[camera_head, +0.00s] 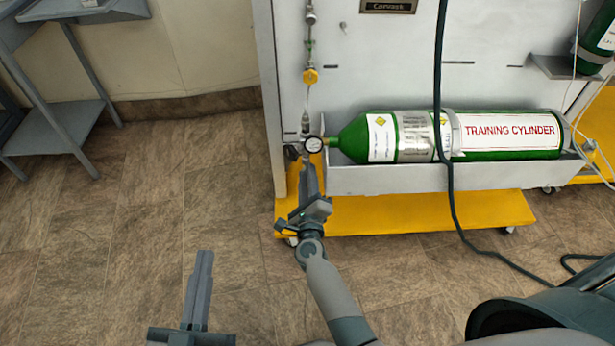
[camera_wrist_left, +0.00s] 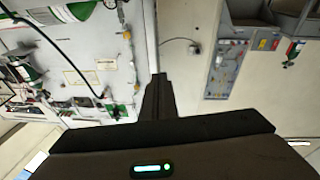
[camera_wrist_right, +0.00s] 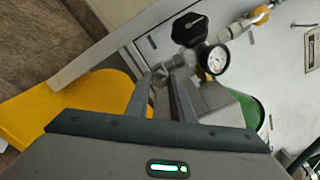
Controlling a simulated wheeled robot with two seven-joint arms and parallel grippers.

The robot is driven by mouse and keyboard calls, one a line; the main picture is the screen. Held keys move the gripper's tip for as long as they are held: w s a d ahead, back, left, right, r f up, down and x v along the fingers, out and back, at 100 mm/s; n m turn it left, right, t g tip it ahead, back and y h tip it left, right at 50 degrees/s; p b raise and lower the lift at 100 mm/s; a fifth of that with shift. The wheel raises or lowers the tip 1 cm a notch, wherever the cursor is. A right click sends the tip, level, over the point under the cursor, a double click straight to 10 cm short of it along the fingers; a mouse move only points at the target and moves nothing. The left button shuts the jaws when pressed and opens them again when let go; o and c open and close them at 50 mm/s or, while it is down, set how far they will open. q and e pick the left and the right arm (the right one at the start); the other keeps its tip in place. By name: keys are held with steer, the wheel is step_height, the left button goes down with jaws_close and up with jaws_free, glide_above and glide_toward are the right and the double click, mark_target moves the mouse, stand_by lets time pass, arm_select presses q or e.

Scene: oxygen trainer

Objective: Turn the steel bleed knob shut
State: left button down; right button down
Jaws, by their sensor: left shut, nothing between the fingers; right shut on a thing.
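My right gripper (camera_head: 307,165) reaches up to the valve fittings at the left end of the green training cylinder (camera_head: 495,135). In the right wrist view its fingers (camera_wrist_right: 161,84) are closed on the small steel bleed knob (camera_wrist_right: 160,72), mostly hidden between the tips. A round pressure gauge (camera_wrist_right: 216,60) sits just right of it, and a black knob (camera_wrist_right: 189,29) is above. The gauge also shows in the head view (camera_head: 313,144). My left gripper (camera_head: 203,268) is shut and empty above the floor; its fingers (camera_wrist_left: 158,85) show in the left wrist view.
The cylinder lies in a grey tray (camera_head: 420,181) over a yellow base (camera_head: 430,215) on castors. A dark hose (camera_head: 447,190) hangs in front of it. A grey stand (camera_head: 75,120) is at the far left. Open floor (camera_head: 130,240) lies around my left gripper.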

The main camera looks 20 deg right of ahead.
steer(key=c, duration=1.5)
jaws_free()
steer(key=shift+c, duration=0.2)
steer(key=shift+s, duration=0.1)
arm_select(q)
steer(key=shift+w+a+f+g, duration=0.1)
steer(key=shift+w+f+g, duration=0.1)
steer(key=shift+f, duration=0.2)
steer(key=shift+w+f+g, duration=0.1)
steer(key=shift+f+g, duration=0.1)
steer(key=shift+f, duration=0.2)
arm_select(e)
steer(key=v, duration=0.7)
steer(key=shift+s, duration=0.2)
steer(key=shift+a, duration=0.1)
arm_select(q)
steer(key=shift+s, duration=0.15)
